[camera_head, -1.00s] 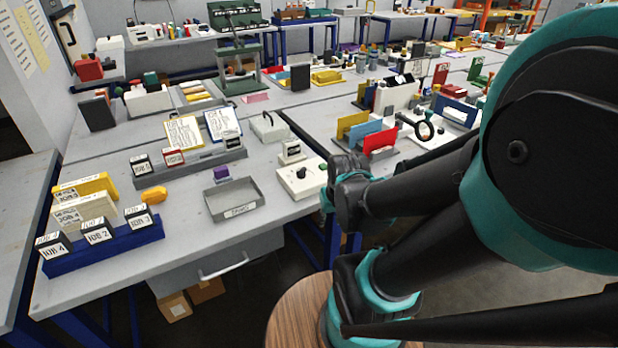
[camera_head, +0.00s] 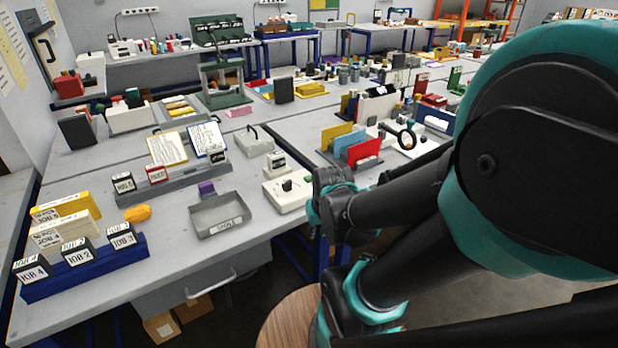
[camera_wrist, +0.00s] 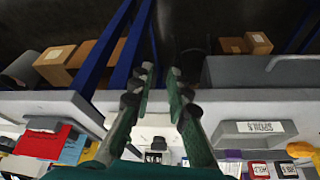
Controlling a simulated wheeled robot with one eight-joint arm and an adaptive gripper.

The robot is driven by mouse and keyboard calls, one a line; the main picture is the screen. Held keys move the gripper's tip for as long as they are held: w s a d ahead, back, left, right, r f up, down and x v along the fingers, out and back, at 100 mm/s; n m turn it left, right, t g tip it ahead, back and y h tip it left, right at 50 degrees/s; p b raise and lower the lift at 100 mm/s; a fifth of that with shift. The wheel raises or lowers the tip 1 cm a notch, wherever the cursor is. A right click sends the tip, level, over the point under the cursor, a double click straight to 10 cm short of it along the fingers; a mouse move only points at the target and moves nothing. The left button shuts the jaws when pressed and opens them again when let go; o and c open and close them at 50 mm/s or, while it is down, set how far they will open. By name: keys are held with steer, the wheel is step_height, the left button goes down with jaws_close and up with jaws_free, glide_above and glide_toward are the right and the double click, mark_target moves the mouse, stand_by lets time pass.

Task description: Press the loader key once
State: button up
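No part is marked clearly enough for me to name it as the loader key. A white box (camera_head: 291,201) with a dark knob on top stands at the near table's front right corner in the head view. A smaller white block with a dark label (camera_head: 277,163) stands behind it. My gripper (camera_wrist: 162,72) shows in the wrist view with two green fingers apart and nothing between the tips. It is near the table's front edge, with dark floor beyond the tips. In the head view my folded arm covers the right side, and the fingers cannot be made out.
A grey tray (camera_head: 224,228) labelled SPOOLS lies near the front edge; it also shows in the wrist view (camera_wrist: 253,141). A blue rack (camera_head: 97,272) with JOB blocks is at left. Yellow and red panels (camera_head: 365,150) stand on the right-hand table. A round wooden stool top (camera_head: 290,322) is below.

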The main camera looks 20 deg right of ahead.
jaws_close()
stand_by(1.0)
